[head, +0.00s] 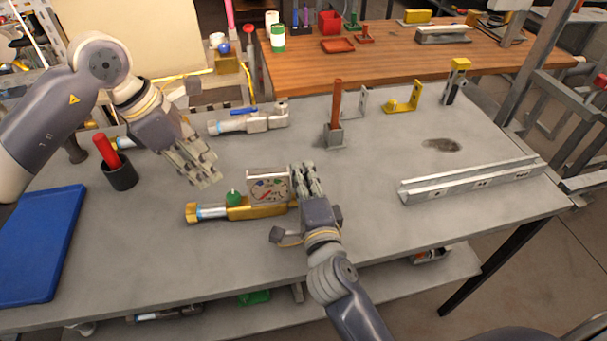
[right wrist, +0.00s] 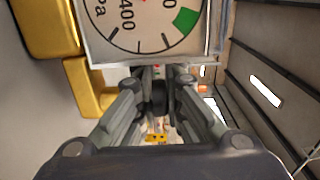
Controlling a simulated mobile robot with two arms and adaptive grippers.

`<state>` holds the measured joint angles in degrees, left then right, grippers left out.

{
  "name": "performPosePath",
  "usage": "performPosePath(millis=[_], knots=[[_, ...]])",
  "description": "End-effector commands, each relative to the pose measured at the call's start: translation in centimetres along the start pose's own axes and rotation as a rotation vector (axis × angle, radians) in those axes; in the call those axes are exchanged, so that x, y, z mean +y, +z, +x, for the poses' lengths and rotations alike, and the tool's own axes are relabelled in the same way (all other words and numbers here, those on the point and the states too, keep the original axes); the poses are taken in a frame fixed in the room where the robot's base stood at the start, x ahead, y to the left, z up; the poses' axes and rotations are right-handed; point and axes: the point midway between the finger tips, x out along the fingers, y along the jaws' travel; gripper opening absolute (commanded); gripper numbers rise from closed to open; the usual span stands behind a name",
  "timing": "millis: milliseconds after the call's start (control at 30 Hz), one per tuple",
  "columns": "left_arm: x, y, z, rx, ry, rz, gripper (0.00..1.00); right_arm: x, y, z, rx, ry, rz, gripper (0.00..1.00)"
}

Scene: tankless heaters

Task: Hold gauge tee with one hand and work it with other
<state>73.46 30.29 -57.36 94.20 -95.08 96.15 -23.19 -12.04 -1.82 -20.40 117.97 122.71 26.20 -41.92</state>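The gauge tee (head: 245,209) lies on the grey bench, a brass body with a blue-banded left end. It carries a square white gauge (head: 268,187) and a green knob (head: 234,198). My right gripper (head: 305,174) is at its right end, beside the gauge. In the right wrist view, the gauge dial (right wrist: 145,28) is close above the fingertips (right wrist: 162,74), with brass to their left. The fingers are near each other; whether they grip anything is hidden. My left gripper (head: 211,178) is open and empty, above and left of the tee, apart from it.
A blue-handled valve (head: 249,122) lies behind the tee. A red-handled tool in a dark cup (head: 119,174) and a blue mat (head: 37,245) are at left. A red post on a grey base (head: 335,128) stands behind. A metal channel (head: 470,180) lies at right. Bench front is clear.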

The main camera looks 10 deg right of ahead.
Motion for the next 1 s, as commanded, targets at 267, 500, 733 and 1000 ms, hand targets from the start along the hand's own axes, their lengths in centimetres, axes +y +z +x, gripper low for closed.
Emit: performPosePath(millis=[267, 500, 733, 1000], knots=[[0.00, 0.00, 0.00, 0.000, 0.000, 0.000, 0.45, 0.04, 0.01, -0.02, 0.000, 0.001, 0.000, 0.00], [0.10, -0.01, -0.07, 0.001, -0.006, -0.100, 0.45, 0.05, 0.01, -0.03, 0.000, 0.001, 0.000, 0.00], [0.48, -0.10, -0.27, 0.011, -0.029, -0.494, 0.45, 0.07, 0.02, -0.03, 0.000, 0.001, 0.000, 0.00], [0.96, -0.22, -0.63, 0.037, -0.055, -1.040, 0.45, 0.08, 0.02, -0.03, 0.000, 0.002, 0.000, 0.00]])
